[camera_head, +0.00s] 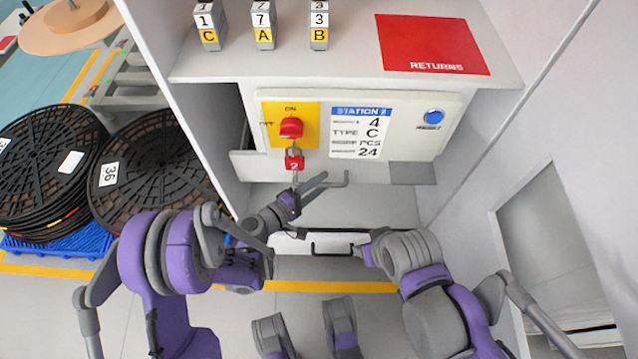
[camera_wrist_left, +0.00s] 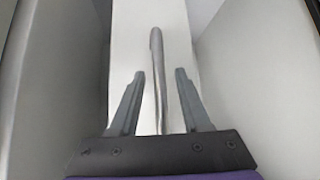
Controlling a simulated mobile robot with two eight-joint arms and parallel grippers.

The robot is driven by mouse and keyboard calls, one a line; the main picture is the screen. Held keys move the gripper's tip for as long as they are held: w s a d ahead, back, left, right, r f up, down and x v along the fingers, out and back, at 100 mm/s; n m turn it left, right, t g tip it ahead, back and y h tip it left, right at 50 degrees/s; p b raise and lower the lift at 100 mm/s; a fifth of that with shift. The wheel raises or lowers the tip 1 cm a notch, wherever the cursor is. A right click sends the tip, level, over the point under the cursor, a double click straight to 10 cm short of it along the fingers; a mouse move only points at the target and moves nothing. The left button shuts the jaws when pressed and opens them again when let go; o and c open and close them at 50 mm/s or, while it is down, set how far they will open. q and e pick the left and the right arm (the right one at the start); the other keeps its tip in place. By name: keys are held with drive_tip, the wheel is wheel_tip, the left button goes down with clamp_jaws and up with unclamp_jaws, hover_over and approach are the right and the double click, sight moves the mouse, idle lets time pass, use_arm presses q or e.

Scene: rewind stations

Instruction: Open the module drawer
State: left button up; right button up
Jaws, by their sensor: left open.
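The pale drawer front (camera_head: 371,172) lies just below the control panel, with a thin grey bar handle (camera_head: 347,178) on it. My left gripper (camera_head: 335,180) is at this handle, its two grey fingers apart. In the left wrist view the bar handle (camera_wrist_left: 157,75) stands between the open fingers of my left gripper (camera_wrist_left: 158,78), with a gap on both sides. The fingers are not closed on it. I see no clear gap showing the drawer pulled out. My right arm is at the lower right; its jaws do not show.
The panel (camera_head: 395,120) carries a red switch (camera_head: 291,127), a red padlock (camera_head: 295,159) and a blue button (camera_head: 434,116). A black handle (camera_head: 331,253) is lower down. Black reels (camera_head: 150,165) stand left. Side walls (camera_head: 480,190) enclose the bay.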

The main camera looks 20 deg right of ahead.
use_arm(q)
clamp_jaws()
idle(1.4)
